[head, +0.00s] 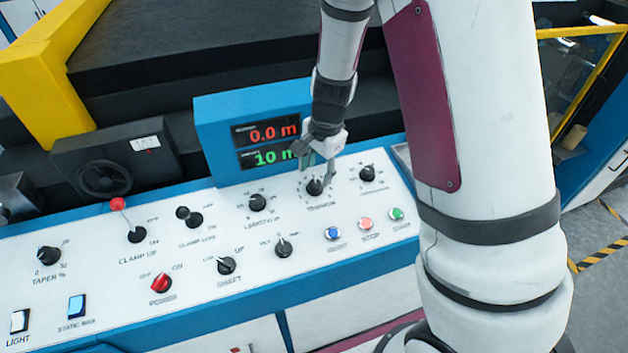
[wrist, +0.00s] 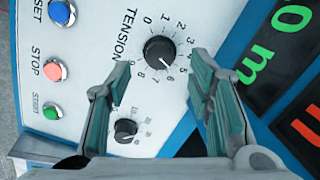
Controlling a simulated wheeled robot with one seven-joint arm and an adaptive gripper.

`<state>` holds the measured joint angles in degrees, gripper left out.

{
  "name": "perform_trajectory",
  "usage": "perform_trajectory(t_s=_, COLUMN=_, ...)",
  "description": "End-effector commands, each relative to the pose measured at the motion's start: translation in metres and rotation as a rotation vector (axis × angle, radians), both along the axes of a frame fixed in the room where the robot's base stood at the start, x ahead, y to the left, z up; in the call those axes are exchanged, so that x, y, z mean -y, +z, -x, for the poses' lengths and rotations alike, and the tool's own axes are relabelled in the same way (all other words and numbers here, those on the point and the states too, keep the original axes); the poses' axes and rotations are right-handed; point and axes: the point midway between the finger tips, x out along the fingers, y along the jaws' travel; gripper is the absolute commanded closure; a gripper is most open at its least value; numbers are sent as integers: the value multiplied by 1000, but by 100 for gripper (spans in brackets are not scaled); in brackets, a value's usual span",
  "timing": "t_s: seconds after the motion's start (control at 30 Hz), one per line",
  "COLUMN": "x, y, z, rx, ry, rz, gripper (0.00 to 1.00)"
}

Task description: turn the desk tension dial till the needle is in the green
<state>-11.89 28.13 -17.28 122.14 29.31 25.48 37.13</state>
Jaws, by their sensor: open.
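The tension dial (head: 315,187) is a round black knob on the white control panel. In the wrist view the dial (wrist: 160,51) shows the word TENSION and a ring of numbers, and its white mark points roughly toward 5 or 6. My gripper (head: 321,174) is just above the dial in the head view. In the wrist view my gripper (wrist: 161,64) is open, with one finger on each side of the dial and nothing held. I cannot tell whether the fingers touch it. I cannot make out a needle or a green zone.
Another black knob (head: 367,173) is close on the right. Blue, red and green buttons (head: 365,223) sit in front of the dial. A blue-framed display (head: 262,140) stands behind it, reading 0.0 m and 10 m. A black handwheel box (head: 118,162) is at the left.

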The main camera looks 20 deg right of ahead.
Motion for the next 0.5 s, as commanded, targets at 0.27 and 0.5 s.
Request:
perform_trajectory(t_s=0.27, x=-2, y=-40, z=-6, rx=-1, ry=0, rz=0, gripper=52)
perform_trajectory(t_s=0.5, x=-3, y=-50, z=-8, rx=2, ry=0, rz=-1, gripper=52)
